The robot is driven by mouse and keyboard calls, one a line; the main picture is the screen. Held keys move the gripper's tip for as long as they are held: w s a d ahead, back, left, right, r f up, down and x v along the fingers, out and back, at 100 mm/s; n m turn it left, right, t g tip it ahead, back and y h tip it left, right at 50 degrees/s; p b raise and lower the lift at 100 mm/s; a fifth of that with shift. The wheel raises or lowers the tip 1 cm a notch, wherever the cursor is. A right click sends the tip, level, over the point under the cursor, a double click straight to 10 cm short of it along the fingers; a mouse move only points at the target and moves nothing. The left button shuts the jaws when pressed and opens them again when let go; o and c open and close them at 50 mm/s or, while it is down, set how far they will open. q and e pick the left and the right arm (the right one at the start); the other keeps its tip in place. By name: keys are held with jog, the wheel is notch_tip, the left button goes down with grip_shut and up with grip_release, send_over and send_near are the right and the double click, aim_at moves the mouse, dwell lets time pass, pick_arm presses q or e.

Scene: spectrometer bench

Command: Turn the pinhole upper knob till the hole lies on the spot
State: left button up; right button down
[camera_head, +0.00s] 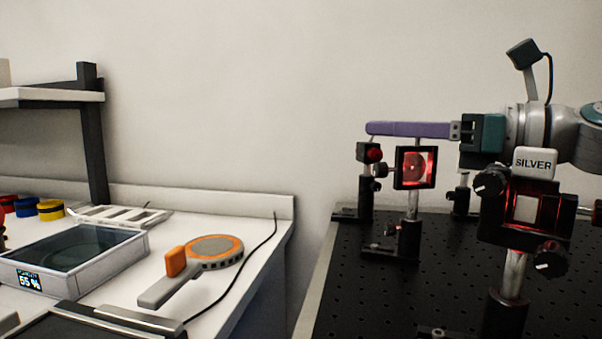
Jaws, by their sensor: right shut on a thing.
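The pinhole mount (398,168) is a black square frame on a post, in the middle right. Its plate (415,167) glows red; the hole and the spot are too small to tell apart. A dark side knob (380,170) sticks out at its left. My right gripper (372,129) reaches in from the right, its purple fingers level just above the frame. It is shut on the upper knob, which the fingers hide. My left gripper is not in view.
A mount labelled SILVER (534,163) with two black knobs stands close in front at the right. A block with a red face (374,152) stands left of the pinhole. The white bench at the left holds an orange-grey paddle (215,247) and a glass-topped box (75,250).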

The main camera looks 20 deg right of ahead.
pick_arm(q)
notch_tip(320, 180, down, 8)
jog(key=b, duration=0.5)
jog(key=shift+b, duration=0.4)
pick_arm(e)
jog(key=n+g+y, duration=0.1)
jog(key=g, duration=0.1)
jog(key=n+g+y, duration=0.2)
jog(key=s+a+n+g+y, duration=0.1)
jog(key=n+g+y, duration=0.1)
jog(key=shift+g, duration=0.3)
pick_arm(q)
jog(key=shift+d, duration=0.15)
pick_arm(e)
jog(key=shift+s+n+y, duration=0.1)
jog(key=shift+n+y, duration=0.2)
jog(key=shift+n, duration=0.1)
jog(key=c, duration=0.8)
grip_release()
jog(key=shift+o, duration=0.2)
pick_arm(q)
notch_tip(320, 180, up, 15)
jog(key=p, duration=1.5)
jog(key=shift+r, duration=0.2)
pick_arm(e)
notch_tip(320, 180, up, 20)
